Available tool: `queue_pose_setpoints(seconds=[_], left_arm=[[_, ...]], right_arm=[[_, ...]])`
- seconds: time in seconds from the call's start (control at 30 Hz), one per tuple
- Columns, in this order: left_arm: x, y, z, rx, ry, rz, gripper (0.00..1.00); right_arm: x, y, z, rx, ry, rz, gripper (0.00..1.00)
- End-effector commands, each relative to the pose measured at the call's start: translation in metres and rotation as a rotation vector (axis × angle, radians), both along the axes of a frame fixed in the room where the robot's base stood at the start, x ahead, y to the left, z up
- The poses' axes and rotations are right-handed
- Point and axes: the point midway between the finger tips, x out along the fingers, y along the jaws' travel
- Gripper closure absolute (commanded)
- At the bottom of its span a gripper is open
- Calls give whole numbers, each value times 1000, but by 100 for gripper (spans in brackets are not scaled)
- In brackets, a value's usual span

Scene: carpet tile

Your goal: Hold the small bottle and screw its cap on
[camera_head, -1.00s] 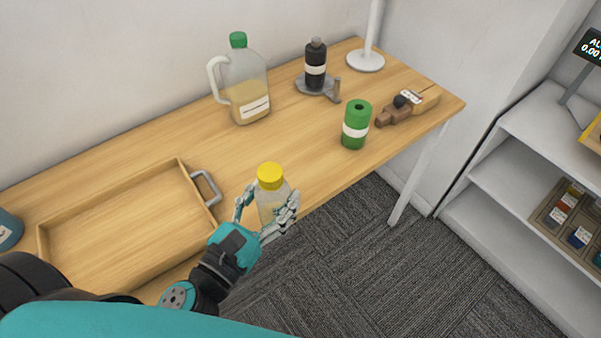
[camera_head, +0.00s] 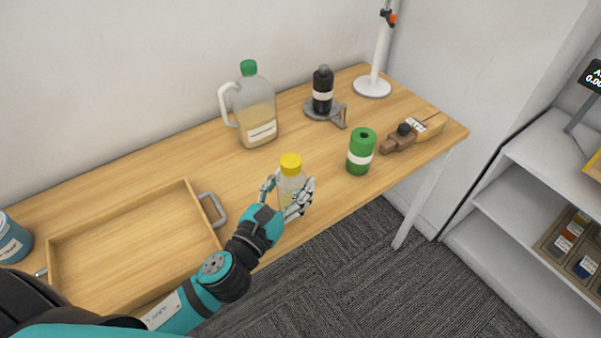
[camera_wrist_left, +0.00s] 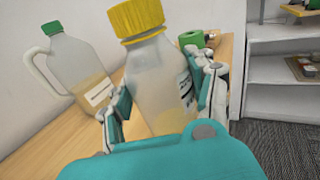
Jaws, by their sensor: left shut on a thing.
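The small bottle (camera_head: 289,186) is clear with a pale yellowish content and stands upright near the table's front edge. Its yellow cap (camera_head: 291,163) sits on its top; I cannot tell how tight it is. My left gripper (camera_head: 287,197) is shut around the bottle's body, with a finger on each side. In the left wrist view the bottle (camera_wrist_left: 160,85) fills the middle, between the fingers, and the ribbed yellow cap (camera_wrist_left: 136,17) is above them. The bottle's base is hidden by my gripper. My right gripper is not in view.
A wooden tray (camera_head: 187,184) with metal handles lies left of the bottle. A jug with a green cap (camera_head: 254,106), a black bottle (camera_head: 322,92), a green cylinder (camera_head: 361,152) and a wooden block tool (camera_head: 414,131) stand behind and right. Shelves (camera_head: 505,190) are at right.

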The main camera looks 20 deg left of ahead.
Motion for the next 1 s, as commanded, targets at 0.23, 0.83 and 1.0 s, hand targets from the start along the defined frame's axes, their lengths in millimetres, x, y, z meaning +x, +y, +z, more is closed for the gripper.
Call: queue_pose_setpoints(seconds=[0.23,0.83,1.0], left_arm=[[50,-2,-3,-2,-3,0,100],[56,-2,-33,-4,4,2,100],[56,-2,-42,-1,0,-1,100]], right_arm=[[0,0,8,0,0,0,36],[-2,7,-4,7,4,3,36],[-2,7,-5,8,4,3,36]])
